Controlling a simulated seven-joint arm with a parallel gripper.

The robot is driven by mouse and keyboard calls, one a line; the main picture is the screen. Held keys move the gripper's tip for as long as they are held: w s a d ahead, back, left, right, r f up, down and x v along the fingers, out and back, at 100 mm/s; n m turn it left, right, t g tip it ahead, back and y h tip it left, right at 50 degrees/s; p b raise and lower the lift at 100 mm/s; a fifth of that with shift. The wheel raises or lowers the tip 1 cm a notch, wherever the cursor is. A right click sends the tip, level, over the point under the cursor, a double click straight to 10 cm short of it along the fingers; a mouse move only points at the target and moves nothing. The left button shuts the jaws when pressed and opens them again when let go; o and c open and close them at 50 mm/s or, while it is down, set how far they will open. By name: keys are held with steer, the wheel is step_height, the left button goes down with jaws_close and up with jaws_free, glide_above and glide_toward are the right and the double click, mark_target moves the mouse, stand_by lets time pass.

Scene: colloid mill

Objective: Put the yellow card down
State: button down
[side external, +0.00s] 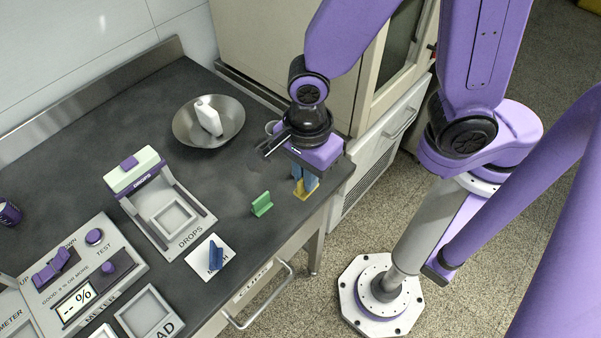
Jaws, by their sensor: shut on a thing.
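The yellow card (307,190) is a small yellow piece near the right end of the dark bench, close to the front edge. My gripper (305,178) points down over it, with its bluish fingers shut on the card. The fingers and purple gripper body hide the card's upper part. I cannot tell whether the card's lower edge touches the bench.
A similar green card (262,205) stands to the left on bare bench. A blue card (216,254) stands on a white lettered mat (198,262). A metal bowl (181,129) holding a white bottle (208,116) is behind. The drops dispenser (133,176) and meter panel (117,251) fill the left.

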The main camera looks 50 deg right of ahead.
steer(key=w+d+n, duration=0.4)
steer(key=w+d, duration=0.2)
steer(key=d, duration=0.1)
steer(key=w+a+f, duration=0.2)
steer(key=w+f, duration=0.1)
steer(key=w+a+f, duration=0.2)
steer(key=w+f, duration=0.1)
steer(key=w, duration=0.1)
steer(key=w+a+f, duration=0.3)
steer(key=w, duration=0.1)
steer(key=shift+w, duration=0.1)
steer(key=shift+w+f, duration=0.15)
steer(key=shift+f, duration=0.1)
steer(key=shift+w+a+f, duration=0.1)
steer(key=shift+f, duration=1.5)
steer(key=shift+f, duration=0.2)
steer(key=c, duration=1.2)
jaws_free()
steer(key=shift+r, duration=0.1)
